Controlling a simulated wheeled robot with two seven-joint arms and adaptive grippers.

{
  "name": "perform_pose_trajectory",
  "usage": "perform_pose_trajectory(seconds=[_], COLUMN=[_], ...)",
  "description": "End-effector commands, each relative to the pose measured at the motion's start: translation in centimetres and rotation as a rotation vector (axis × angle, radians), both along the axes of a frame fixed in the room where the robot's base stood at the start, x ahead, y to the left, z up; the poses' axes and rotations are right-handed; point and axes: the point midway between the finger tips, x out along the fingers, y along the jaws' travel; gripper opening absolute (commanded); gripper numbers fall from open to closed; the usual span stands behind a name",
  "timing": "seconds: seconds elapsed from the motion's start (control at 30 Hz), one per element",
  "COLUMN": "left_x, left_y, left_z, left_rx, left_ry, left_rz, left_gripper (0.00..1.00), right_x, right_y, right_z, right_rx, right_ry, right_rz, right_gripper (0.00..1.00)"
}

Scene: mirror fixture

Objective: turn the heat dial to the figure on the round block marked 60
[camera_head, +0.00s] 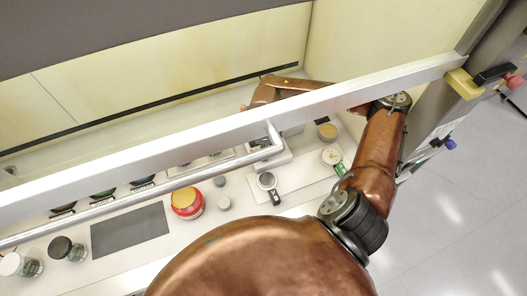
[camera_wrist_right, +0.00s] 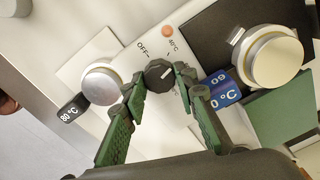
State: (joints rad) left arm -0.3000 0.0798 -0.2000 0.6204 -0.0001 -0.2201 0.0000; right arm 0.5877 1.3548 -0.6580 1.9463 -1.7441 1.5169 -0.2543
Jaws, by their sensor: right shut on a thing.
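In the right wrist view a black heat dial (camera_wrist_right: 159,76) with a white pointer line stands on a pale plate marked OFF and 40 °C. Its white line lies toward the right fingertip. My right gripper (camera_wrist_right: 160,83) has its green-and-black fingers shut on the dial from both sides. A pale round block (camera_wrist_right: 272,62) at the right has a blue tag (camera_wrist_right: 224,90) beside it, showing an upside-down 60 and a partly covered °C. Another round block (camera_wrist_right: 102,83) at left has a black tag marked 80 °C. In the head view, my right gripper is hidden; my left is out of view.
A metal beam (camera_head: 375,93) and a bent rail (camera_head: 262,157) cross above the counter in the head view. A red tin (camera_head: 187,209), a dark mat (camera_head: 129,231) and jars (camera_head: 66,249) stand on the counter.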

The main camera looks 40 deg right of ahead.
Motion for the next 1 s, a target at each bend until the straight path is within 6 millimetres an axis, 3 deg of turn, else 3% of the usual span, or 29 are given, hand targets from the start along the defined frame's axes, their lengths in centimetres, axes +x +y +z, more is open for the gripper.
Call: perform_pose_trajectory(seconds=[0.6, 1.0], left_x=[-0.5, -0.6], left_y=[0.0, 0.0], left_z=[-2.9, -3.6], left_rx=[0.000, 0.000], left_ry=[0.008, 0.011], left_rz=[0.000, 0.000], left_gripper=[0.40, 0.40], right_x=[-0.1, -0.1], right_y=[-0.1, 0.0], right_z=[-0.1, 0.1], right_rx=[-0.005, -0.003], right_ry=[-0.001, -0.001], right_rz=[-0.552, -0.739], right_gripper=[0.03, 0.03])
